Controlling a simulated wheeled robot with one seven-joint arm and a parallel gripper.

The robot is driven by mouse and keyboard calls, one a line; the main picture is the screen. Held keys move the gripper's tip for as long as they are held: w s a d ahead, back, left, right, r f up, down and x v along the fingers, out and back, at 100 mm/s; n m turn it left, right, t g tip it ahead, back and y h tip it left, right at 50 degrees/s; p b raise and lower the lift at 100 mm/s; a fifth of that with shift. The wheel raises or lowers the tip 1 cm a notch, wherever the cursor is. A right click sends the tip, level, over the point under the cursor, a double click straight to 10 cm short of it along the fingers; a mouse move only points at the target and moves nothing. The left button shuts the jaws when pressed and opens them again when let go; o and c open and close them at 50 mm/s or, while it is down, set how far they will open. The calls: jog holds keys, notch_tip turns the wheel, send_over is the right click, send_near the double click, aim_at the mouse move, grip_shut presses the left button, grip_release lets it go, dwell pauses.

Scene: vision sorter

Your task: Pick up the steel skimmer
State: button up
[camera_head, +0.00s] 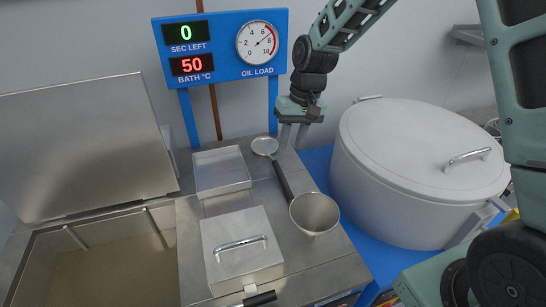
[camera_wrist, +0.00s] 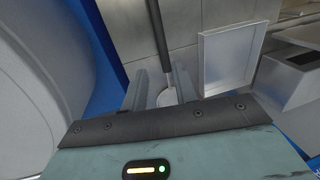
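The steel skimmer lies on the steel counter, its round pale head (camera_head: 265,146) at the back and its dark handle (camera_head: 282,182) running forward toward a steel cup. My gripper (camera_head: 293,136) points down, just right of the skimmer's head in the head view, and is apart from it. In the wrist view my gripper (camera_wrist: 162,88) is open, with the skimmer's head (camera_wrist: 167,98) showing between the two fingers and partly hidden by the gripper body. The skimmer's handle (camera_wrist: 158,30) runs up from there. Nothing is held.
A steel cup (camera_head: 314,213) stands near the handle's front end. A shallow tray (camera_head: 221,172) and a lidded steel box (camera_head: 242,252) are to the left. A large white lidded drum (camera_head: 400,180) stands right. A blue display panel (camera_head: 221,45) rises behind the counter.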

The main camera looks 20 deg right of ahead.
jog(key=p, duration=0.1)
send_over(282, 175)
jog(key=d, duration=0.1)
jog(key=f, duration=0.5)
jog(key=shift+w+d+f, duration=0.15)
jog(key=shift+w+f, duration=0.1)
jog(key=shift+f, duration=0.1)
jog(key=shift+s+a+f+p, duration=0.15)
jog(key=shift+f+p, duration=0.25)
jog(key=shift+f, duration=0.45)
jog(key=shift+w+a+f+p, duration=0.1)
jog(key=shift+a+f+p, duration=0.1)
jog(key=shift+f+p, duration=0.45)
jog(key=shift+s+a+f+p, duration=0.1)
jog(key=shift+a+f+p, duration=0.1)
jog(key=shift+f, duration=0.85)
grip_shut()
